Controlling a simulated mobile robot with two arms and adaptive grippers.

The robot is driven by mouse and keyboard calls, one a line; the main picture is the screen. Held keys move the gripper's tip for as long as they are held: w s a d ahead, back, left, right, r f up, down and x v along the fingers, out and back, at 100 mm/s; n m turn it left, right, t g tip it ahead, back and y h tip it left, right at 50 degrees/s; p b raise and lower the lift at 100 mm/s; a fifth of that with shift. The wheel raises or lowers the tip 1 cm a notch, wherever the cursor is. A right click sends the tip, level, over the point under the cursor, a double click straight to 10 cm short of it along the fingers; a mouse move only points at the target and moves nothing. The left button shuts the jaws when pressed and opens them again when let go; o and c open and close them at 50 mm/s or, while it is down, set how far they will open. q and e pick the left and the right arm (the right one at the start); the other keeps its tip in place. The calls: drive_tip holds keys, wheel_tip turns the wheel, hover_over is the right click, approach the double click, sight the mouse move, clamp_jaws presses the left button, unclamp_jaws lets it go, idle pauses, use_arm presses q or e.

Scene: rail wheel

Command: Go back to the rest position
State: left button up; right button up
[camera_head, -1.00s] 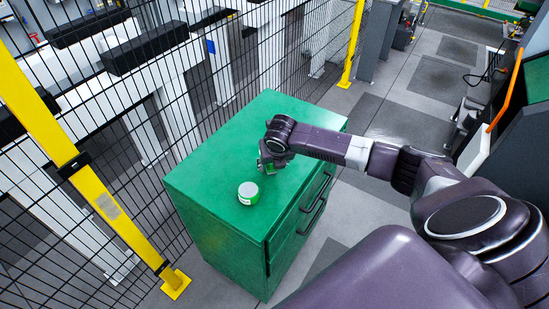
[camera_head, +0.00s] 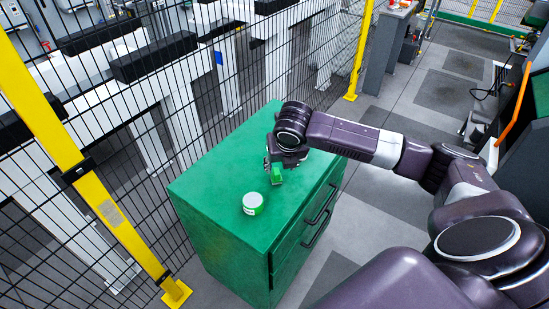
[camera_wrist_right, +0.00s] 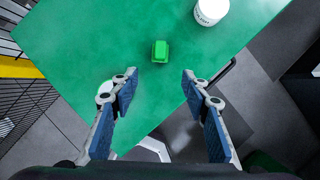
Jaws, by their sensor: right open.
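My right gripper (camera_head: 273,168) hangs over the green cabinet top in the head view, pointing down. In the right wrist view its two blue-padded fingers (camera_wrist_right: 159,82) are spread wide with nothing between them. A small green block (camera_wrist_right: 160,51) stands on the cabinet top just beyond the fingertips, apart from them. The block also shows in the head view (camera_head: 276,176), just below the gripper. My left gripper is in neither view.
The green cabinet (camera_head: 215,185) has drawers with dark handles facing right. A round tin (camera_head: 253,203) with a white lid stands on its top near the front edge. A wire fence (camera_head: 210,120) with yellow posts runs along the left. Grey floor lies to the right.

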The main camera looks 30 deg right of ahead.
drive_tip(key=s+a+f+m, duration=0.1)
drive_tip(key=a+f, duration=0.1)
drive_tip(key=a, duration=0.1)
drive_tip(key=s+a+f+m+y, duration=0.1)
drive_tip(key=s+a+m, duration=0.1)
drive_tip(key=a, duration=0.2)
drive_tip(key=s+a+f+m, duration=0.1)
drive_tip(key=s+a+f, duration=0.1)
drive_tip(key=a, duration=0.2)
drive_tip(key=shift+s+a+f+m+y, duration=0.1)
drive_tip(key=shift+s+f+m+y, duration=0.2)
drive_tip(key=shift+f+y, duration=0.1)
drive_tip(key=s+a+f+m+y, duration=0.1)
drive_tip(key=s+a+f+m, duration=0.1)
drive_tip(key=s+a+m, duration=0.5)
drive_tip(key=s+d+f+m+g, duration=0.1)
drive_tip(key=s+d+m, duration=0.1)
drive_tip(key=s+m, duration=0.65)
drive_tip(key=s+d+m, duration=0.2)
drive_tip(key=s+m, duration=0.5)
drive_tip(key=m, duration=0.3)
wheel_tip(320, 180, down, 29)
drive_tip(key=g+b, duration=0.1)
drive_tip(key=b, duration=0.2)
drive_tip(key=s+d+f+n+g+h+b, duration=0.1)
drive_tip(key=s+d+f+b, duration=0.1)
drive_tip(key=s+f, duration=1.6)
wheel_tip(320, 180, down, 2)
drive_tip(key=shift+d+b, duration=0.25)
drive_tip(key=shift+b, duration=0.3)
